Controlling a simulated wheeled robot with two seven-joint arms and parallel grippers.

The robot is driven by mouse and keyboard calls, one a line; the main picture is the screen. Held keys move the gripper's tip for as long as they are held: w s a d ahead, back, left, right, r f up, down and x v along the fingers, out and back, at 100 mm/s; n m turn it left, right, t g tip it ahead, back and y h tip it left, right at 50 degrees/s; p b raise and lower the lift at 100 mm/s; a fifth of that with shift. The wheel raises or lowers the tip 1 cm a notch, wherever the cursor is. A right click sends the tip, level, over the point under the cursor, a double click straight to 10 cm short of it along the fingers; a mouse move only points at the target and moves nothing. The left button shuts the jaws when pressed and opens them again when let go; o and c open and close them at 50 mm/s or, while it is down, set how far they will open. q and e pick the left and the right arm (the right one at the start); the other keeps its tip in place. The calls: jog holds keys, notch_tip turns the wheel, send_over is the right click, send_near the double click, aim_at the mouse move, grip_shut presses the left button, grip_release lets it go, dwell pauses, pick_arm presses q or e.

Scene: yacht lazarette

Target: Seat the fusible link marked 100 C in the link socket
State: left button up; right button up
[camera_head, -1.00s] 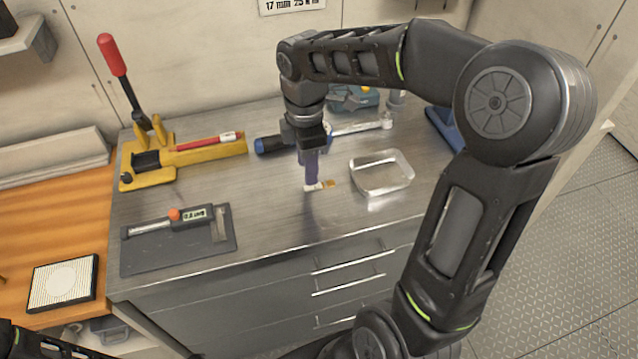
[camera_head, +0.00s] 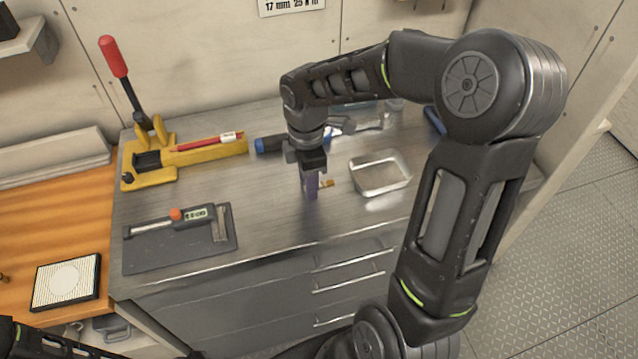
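A small brass-coloured piece (camera_head: 328,183) lies on the steel bench just right of my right gripper's fingertips. It may be a fusible link; no marking is readable and its left part is hidden by the fingers. My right gripper (camera_head: 311,192) points straight down with purple fingers, its tips at or close to the bench top. The gap between the fingers is not visible, so I cannot tell whether they are open or shut. I cannot make out a link socket for certain. My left gripper is out of view; only part of my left arm shows at lower left.
An open metal tray (camera_head: 381,173) stands right of the gripper. A yellow lever tool (camera_head: 155,172) with a red handle is at back left. A dark mat (camera_head: 180,240) with a gauge lies at front left. Bench between mat and gripper is clear.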

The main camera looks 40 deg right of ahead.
jog(key=shift+f, duration=0.15)
dwell(0.5)
grip_shut()
dwell(0.4)
